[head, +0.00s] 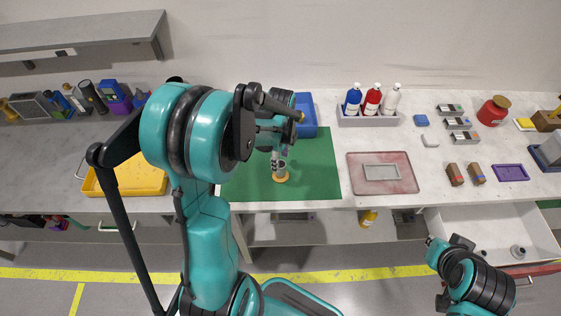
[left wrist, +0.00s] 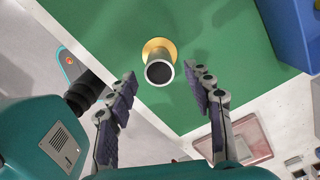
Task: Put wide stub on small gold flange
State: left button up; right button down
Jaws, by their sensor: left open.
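A grey hollow stub (left wrist: 159,72) with a dark opening stands on a small gold flange (left wrist: 157,46) near the front edge of the green mat. In the head view the flange (head: 280,177) and the stub (head: 281,167) show just below my left gripper (head: 281,154). In the left wrist view my left gripper (left wrist: 167,108) is open, its two fingers apart to either side of the stub's line and not touching it. The stub looks upright; how it is seated on the flange is partly hidden.
A blue bin (head: 306,118) stands at the mat's back edge. A yellow tray (head: 140,180) is left of the mat (head: 315,180), a reddish tray (head: 357,172) right of it. An open drawer (head: 470,217) at right holds small grey parts (head: 518,251).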

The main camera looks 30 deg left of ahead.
aim_at(281, 164)
pick_arm(q)
notch_tip(281, 164, up, 9)
jog(key=p, duration=0.2)
jog(key=s+d+r+n+t, duration=0.6)
jog(key=s+d+n, duration=0.4)
jog(key=n, duration=0.6)
jog(key=shift+s+d+r+n+t, duration=0.35)
jog(key=shift+s+r+n+t, duration=0.05)
jog(key=shift+s+t, duration=0.2)
jog(key=shift+w, duration=0.1)
